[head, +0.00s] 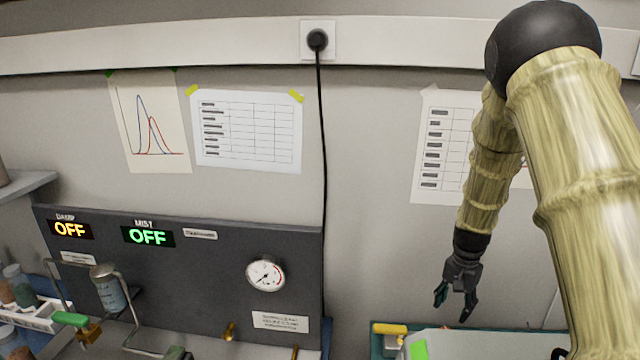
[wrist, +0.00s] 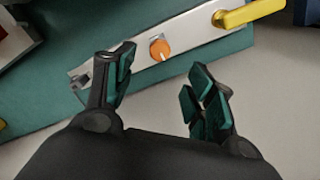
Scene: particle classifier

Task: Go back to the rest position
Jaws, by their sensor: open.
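My gripper (head: 456,296) hangs fingers down at the right of the head view, at the end of my arm. It is open and empty, above the teal-edged surface at the bottom right. In the wrist view my gripper (wrist: 160,92) shows two dark fingers with teal pads spread apart, with nothing between them. Beyond the fingers lies a silvery bar (wrist: 195,38) with an orange knob (wrist: 160,49) and a yellow lever (wrist: 250,12).
A dark panel (head: 215,255) with two OFF displays and a round gauge (head: 265,274) stands at the left. A rack of vials (head: 35,310) is at the lower left. A black cable (head: 322,150) hangs down the wall. A yellow handle (head: 390,329) sits below my gripper, to the left.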

